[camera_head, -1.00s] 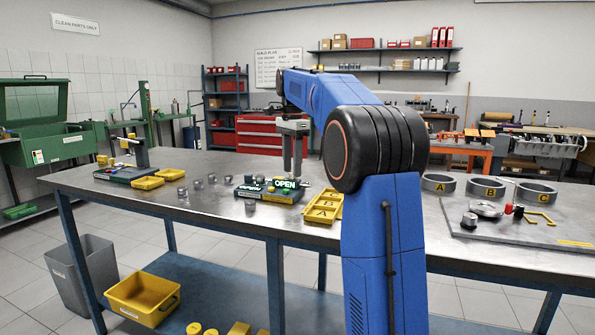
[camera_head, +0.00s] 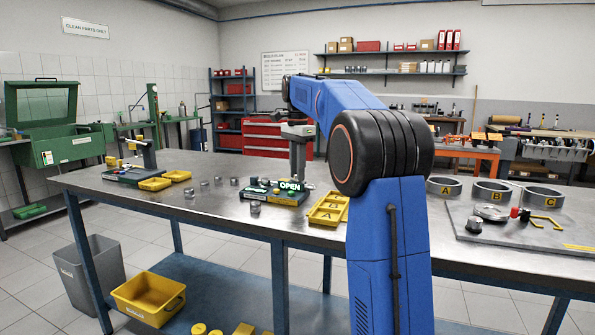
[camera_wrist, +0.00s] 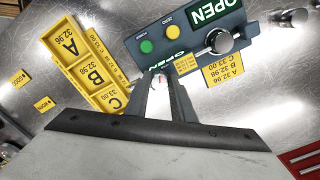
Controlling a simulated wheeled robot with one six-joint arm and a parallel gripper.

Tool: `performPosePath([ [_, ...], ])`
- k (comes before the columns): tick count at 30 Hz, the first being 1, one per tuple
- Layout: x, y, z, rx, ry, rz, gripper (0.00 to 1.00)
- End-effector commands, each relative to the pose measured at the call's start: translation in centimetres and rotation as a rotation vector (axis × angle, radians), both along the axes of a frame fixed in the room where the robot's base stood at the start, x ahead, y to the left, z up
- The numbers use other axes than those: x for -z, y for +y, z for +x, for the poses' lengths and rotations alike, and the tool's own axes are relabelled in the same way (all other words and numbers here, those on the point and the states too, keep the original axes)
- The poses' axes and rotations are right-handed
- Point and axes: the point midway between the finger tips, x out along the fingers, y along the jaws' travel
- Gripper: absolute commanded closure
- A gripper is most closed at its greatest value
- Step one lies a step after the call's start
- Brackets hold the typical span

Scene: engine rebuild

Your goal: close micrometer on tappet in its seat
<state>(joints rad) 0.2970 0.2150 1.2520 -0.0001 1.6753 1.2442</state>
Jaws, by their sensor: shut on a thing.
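The micrometer (camera_head: 262,194) is a dark teal block on the bench and its display reads OPEN. In the wrist view its panel (camera_wrist: 165,22) has a green and a yellow button. A round silver metal piece (camera_wrist: 219,41) with a rod sits at the panel's lower right; I cannot tell whether it is the tappet in its seat. My gripper (camera_wrist: 161,84) is shut on a small pale thing at the panel's lower edge, mostly hidden by the fingers. In the head view my gripper (camera_head: 298,178) is just behind the micrometer, partly hidden by the display.
A yellow A/B/C tray (camera_head: 328,209) lies right of the micrometer. Several small metal cylinders (camera_head: 190,192) stand to its left. A second station (camera_head: 125,174) with yellow trays is farther left. Rings (camera_head: 492,192) marked A, B, C stand at right.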

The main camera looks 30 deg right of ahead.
Motion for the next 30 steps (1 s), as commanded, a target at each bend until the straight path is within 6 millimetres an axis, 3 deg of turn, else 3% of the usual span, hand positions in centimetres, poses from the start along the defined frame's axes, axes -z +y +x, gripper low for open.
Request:
performPosePath([
  [8,-0.06,-0.01,-0.03,-0.177,-0.001,0.0,1.0],
  [30,-0.1,-0.08,-0.13,-0.877,-0.002,-0.001,1.0],
])
